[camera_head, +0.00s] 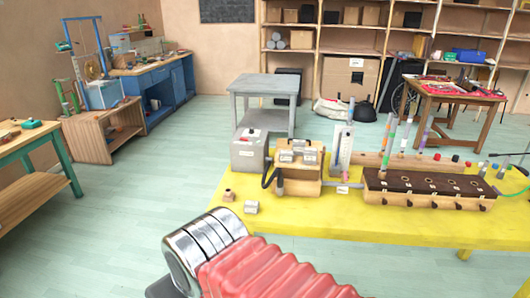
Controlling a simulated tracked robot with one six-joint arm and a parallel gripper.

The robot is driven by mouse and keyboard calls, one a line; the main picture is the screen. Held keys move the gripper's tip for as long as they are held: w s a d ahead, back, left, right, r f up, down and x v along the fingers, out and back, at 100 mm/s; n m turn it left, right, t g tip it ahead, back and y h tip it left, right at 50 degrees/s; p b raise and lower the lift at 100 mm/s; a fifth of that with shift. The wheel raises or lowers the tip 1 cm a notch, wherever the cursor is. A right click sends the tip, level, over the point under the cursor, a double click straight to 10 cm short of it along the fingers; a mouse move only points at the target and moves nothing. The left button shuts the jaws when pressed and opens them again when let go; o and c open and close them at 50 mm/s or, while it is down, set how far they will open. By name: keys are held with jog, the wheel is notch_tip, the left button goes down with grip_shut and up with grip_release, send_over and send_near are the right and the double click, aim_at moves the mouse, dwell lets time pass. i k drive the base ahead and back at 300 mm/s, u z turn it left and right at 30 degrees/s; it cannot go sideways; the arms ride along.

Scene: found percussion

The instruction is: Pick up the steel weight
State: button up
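A small silver-grey block (251,207) stands near the left front of the yellow table (330,215). It looks like the steel weight, but it is too small in view to be sure. A small brown block (228,195) stands just to its left and farther back. My arm's red ribbed sleeve and shiny metal rings fill the bottom middle of the view, in front of the table. I cannot make out any gripper fingers.
Behind the blocks stand a grey box (248,152), a wooden box with a dark handle (299,172) and a long wooden block with a dark top (425,188). A grey side table (263,84) stands beyond. The floor (150,205) to the left is clear.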

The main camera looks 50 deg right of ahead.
aim_at(285, 156)
jog(key=z, duration=0.25)
jog(key=i, duration=1.5)
jog(key=z, duration=0.55)
